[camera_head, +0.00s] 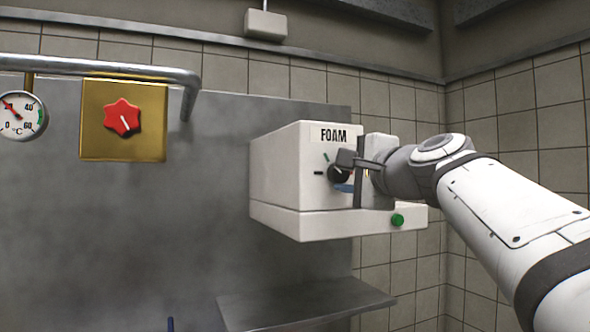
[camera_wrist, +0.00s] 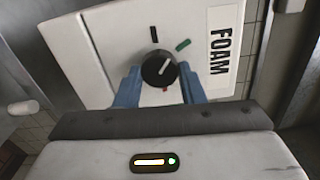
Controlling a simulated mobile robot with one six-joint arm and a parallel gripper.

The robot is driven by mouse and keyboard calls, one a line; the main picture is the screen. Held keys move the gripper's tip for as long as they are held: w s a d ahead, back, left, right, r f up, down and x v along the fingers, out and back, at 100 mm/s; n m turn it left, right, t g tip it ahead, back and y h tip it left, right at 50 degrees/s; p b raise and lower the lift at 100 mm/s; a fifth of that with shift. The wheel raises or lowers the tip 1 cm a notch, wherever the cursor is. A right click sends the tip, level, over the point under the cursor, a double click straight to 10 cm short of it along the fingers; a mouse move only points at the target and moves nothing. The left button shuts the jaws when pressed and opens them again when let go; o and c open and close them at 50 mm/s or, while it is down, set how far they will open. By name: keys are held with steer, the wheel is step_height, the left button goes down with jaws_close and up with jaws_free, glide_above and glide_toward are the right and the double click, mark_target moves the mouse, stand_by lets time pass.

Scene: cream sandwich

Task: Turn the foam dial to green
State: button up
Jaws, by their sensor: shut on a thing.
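The foam dial (camera_wrist: 158,68) is a round black knob with a white pointer line on the white FOAM machine (camera_head: 285,180). In the wrist view, a black mark (camera_wrist: 153,34) lies above the dial, a green mark (camera_wrist: 183,45) above right, and a small red mark shows below. The pointer leans up and right, between the black and green marks and closer to the green direction. My gripper (camera_wrist: 159,73) is shut on the dial, with one blue finger on each side. In the head view my gripper (camera_head: 347,174) partly covers the dial.
A green button (camera_head: 397,220) sits on the machine's lower front ledge. To the left are a red knob (camera_head: 122,117) on a brass plate, a temperature gauge (camera_head: 20,115) and a metal pipe (camera_head: 100,67). A metal shelf (camera_head: 300,303) lies below the machine.

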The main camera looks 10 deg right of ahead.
steer(key=shift+f+m+p, duration=0.1)
steer(key=shift+m+p, duration=0.5)
steer(key=shift+m, duration=1.4)
steer(key=o, duration=1)
steer(key=shift+s+d, duration=0.1)
steer(key=shift+s, duration=0.15)
steer(key=b+v, duration=0.2)
steer(key=v, duration=0.5)
steer(key=shift+s, duration=0.1)
